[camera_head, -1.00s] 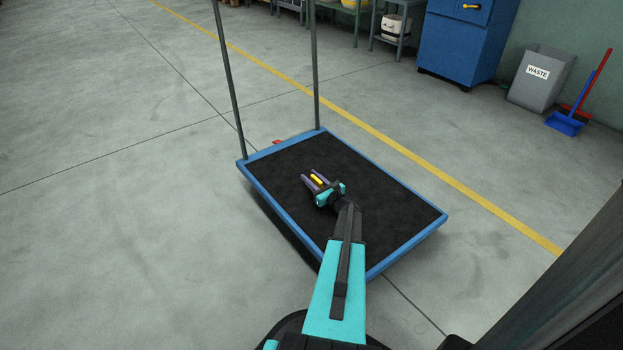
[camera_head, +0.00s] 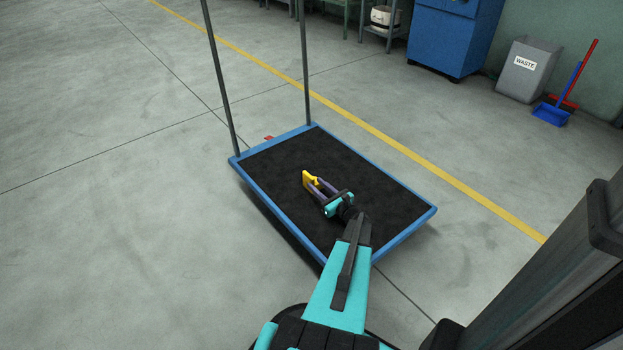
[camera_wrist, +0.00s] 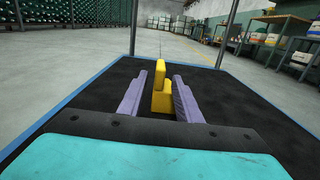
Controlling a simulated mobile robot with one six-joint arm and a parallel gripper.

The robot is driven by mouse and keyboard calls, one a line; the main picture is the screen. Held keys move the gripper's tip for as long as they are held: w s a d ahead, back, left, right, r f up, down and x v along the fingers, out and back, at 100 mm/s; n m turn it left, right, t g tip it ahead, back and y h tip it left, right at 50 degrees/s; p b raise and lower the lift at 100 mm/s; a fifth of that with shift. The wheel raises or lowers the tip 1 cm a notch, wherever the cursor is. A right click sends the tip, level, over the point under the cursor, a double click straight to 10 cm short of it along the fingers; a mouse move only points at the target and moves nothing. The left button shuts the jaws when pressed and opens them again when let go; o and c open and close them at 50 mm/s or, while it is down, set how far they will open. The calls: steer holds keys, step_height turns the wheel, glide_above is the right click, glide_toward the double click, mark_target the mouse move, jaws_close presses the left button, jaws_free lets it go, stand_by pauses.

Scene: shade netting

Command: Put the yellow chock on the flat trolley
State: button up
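The yellow chock (camera_head: 308,179) stands on the black deck of the flat trolley (camera_head: 375,172), left of the deck's middle in the head view. My gripper (camera_head: 317,187) is low over the deck, its purple fingers spread and pointing at the chock. In the wrist view the chock (camera_wrist: 160,90) rises between the fingers, with a gap to the left finger. The right finger looks close beside it; contact cannot be told. The chock's lower near part shows as a step, and its base seems to rest on the deck.
The trolley has a blue rim and two upright handle posts (camera_head: 218,80) at its far left end. The deck around the chock is bare. A blue cabinet (camera_head: 455,40), a grey waste bin (camera_head: 526,70) and a blue dustpan (camera_head: 551,114) stand far off by the wall. The floor is clear.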

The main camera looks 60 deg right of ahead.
steer(key=shift+v, duration=1.1)
steer(key=shift+s, duration=0.1)
